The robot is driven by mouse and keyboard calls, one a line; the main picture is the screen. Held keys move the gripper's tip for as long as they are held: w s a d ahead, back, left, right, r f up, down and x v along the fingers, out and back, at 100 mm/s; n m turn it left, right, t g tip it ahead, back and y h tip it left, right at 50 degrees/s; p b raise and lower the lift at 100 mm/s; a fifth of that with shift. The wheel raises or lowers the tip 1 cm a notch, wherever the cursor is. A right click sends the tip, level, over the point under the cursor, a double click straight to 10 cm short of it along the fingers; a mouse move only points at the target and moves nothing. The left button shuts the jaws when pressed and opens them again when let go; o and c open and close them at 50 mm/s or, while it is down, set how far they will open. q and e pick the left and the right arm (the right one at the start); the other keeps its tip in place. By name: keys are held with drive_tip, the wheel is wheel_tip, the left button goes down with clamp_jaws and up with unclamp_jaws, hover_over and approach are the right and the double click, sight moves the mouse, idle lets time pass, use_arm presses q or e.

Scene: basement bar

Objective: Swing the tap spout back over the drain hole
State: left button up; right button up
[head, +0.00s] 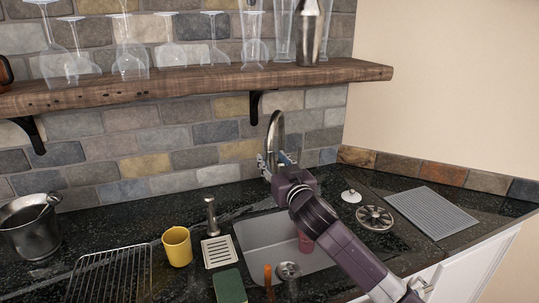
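The chrome tap (276,128) rises in a tall arch behind the sink, against the stone wall. My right gripper (266,165) is up at the tap, by the lower part of the arch. Its purple wrist hides the tap's base and the spout's end. Whether the fingers touch or close on the tap cannot be told. The grey sink basin (258,236) is set in the dark counter below, partly covered by my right arm. My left gripper is out of view.
A reddish cup (305,242) is in the basin. A yellow cup (177,246), green sponge (229,286), soap pump (211,216) and wire rack (110,276) stand left. A round metal disc (374,217), white stopper (351,195) and ridged mat (432,211) lie right. A glass-laden shelf (190,84) overhangs.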

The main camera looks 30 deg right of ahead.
sight(271, 158)
drive_tip(key=shift+x, duration=1.5)
drive_tip(key=shift+f, duration=0.1)
clamp_jaws()
